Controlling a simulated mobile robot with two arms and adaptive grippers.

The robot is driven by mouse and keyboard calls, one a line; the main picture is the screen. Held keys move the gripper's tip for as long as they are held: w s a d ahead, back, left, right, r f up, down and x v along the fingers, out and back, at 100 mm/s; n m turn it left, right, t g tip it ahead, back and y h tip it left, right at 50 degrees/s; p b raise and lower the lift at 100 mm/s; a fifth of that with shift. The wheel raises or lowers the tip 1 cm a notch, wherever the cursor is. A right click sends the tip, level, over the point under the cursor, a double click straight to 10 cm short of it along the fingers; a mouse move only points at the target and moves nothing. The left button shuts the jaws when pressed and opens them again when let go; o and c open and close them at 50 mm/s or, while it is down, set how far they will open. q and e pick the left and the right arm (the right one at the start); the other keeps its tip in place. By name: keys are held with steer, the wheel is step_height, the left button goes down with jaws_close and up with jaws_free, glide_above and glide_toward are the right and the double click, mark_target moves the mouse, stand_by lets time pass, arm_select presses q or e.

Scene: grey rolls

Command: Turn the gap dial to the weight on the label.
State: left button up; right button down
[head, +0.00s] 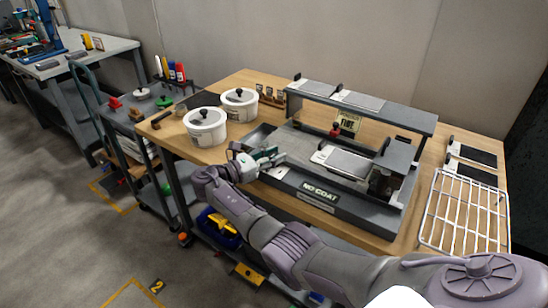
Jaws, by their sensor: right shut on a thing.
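My right gripper (262,160) is at the left end of a grey coating machine (350,205), low over its bed. It is shut on a small part there, which the fingers mostly hide; I cannot tell whether it is the gap dial. No dial marks can be read from here. A dark label (319,190) on the machine's front reads "NO COAT". A small tan card (348,122) behind the bed seems to read "FILM"; its finer print is too small to read. My left gripper is not in view.
Two white lidded pots (206,127) (239,105) stand left of the machine on the wooden bench (240,82). A raised grey shelf (375,105) spans the machine's back. A white wire rack (465,212) lies at the right. A grey cart (128,117) stands left of the bench.

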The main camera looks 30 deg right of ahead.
steer(key=c, duration=0.8)
jaws_free()
